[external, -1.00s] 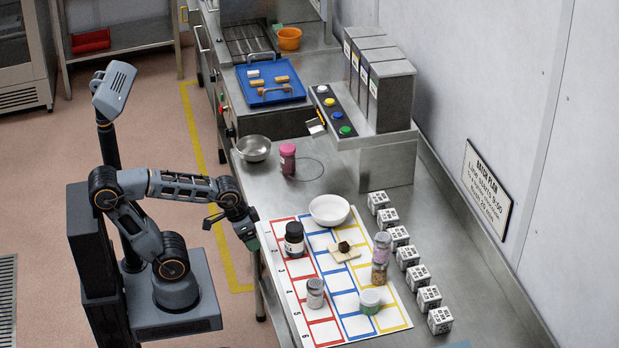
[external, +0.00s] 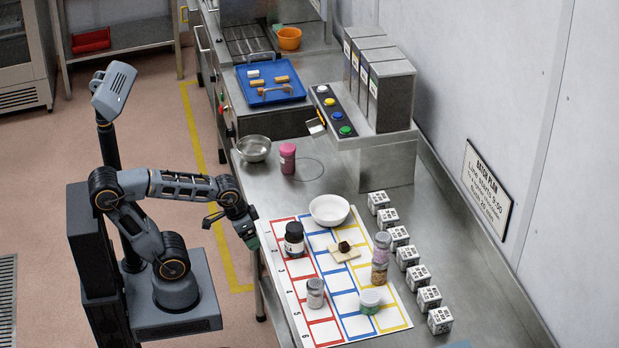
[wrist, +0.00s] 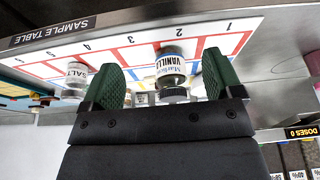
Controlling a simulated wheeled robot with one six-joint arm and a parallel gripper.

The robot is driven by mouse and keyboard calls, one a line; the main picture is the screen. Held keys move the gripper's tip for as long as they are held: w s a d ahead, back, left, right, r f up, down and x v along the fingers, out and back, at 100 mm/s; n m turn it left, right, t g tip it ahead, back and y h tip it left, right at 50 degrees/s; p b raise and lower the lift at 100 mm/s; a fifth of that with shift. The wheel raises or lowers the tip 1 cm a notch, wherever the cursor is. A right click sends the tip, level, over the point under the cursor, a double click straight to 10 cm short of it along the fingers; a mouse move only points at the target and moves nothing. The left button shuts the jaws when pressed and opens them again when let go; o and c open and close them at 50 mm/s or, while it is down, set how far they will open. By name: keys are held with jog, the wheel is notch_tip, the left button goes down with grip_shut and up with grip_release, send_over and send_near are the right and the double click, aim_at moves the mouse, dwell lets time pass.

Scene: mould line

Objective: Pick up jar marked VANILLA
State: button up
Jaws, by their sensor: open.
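The VANILLA jar (external: 294,241) is dark with a white label and a dark cap. It stands upright in the red column of the numbered sheet (external: 277,222), near its left edge. In the wrist view, the jar (wrist: 171,66) appears upside down with its VANILLA label readable, framed between the two green fingers. My gripper (external: 249,236) is open and empty, at the table's left edge, left of the jar and apart from it. In the wrist view its fingers (wrist: 160,84) are spread wide.
A SALT jar (wrist: 76,78) stands on the sheet, farther along the red column. Several printed cubes (external: 407,256) line the right.

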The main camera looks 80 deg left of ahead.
jog(key=a+f+n, duration=0.1)
jog(key=a+n, duration=0.2)
jog(key=a, duration=0.2)
jog(key=n+t+h, duration=0.8)
jog(key=n, duration=1.8)
send_near(290, 226)
jog(key=x, duration=1.1)
jog(key=shift+w+f, duration=0.15)
jog(key=shift+w, duration=0.05)
jog(key=c, duration=1.1)
jog(key=shift+c, duration=0.2)
